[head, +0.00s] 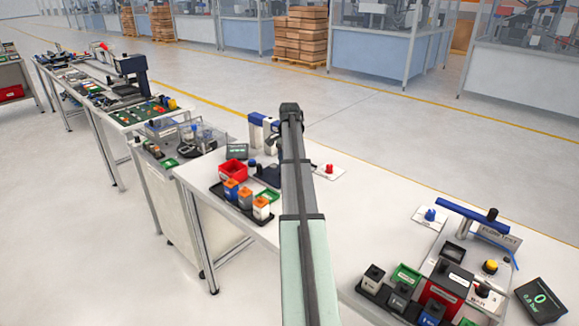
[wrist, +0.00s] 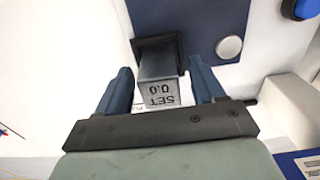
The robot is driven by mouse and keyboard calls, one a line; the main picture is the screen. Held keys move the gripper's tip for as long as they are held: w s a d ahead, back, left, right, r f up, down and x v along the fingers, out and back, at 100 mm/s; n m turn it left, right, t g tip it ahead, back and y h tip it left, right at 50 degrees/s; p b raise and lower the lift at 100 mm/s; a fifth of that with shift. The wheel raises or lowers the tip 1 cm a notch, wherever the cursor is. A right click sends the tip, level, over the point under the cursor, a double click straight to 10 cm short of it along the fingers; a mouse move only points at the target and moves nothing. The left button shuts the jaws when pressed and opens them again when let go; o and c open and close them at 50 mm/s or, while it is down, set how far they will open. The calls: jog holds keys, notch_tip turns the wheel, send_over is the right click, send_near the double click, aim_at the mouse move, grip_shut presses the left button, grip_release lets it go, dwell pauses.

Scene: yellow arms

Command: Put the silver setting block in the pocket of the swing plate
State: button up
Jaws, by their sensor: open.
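The silver setting block (wrist: 158,92), marked "SET 0.0", shows in the wrist view between the two blue fingers of my gripper (wrist: 160,75). The fingers are open, with a visible gap on each side of the block. The far end of the block meets a black square frame (wrist: 176,45) at the edge of a dark blue plate (wrist: 205,17); I cannot tell how deep it sits. A round silver disc (wrist: 229,47) is on that plate. In the head view my arm hides the block, and my gripper's fingers cannot be made out.
In the head view a red bin (head: 232,171) and several coloured blocks in a black tray (head: 222,193) stand left of my arm. A red knob (head: 329,169) is to the right. A blue button (wrist: 303,8) is at the wrist view's upper right. The table between stations is clear.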

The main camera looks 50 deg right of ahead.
notch_tip(320, 180, up, 11)
jog(key=shift+f, duration=0.1)
dwell(0.3)
dwell(1.1)
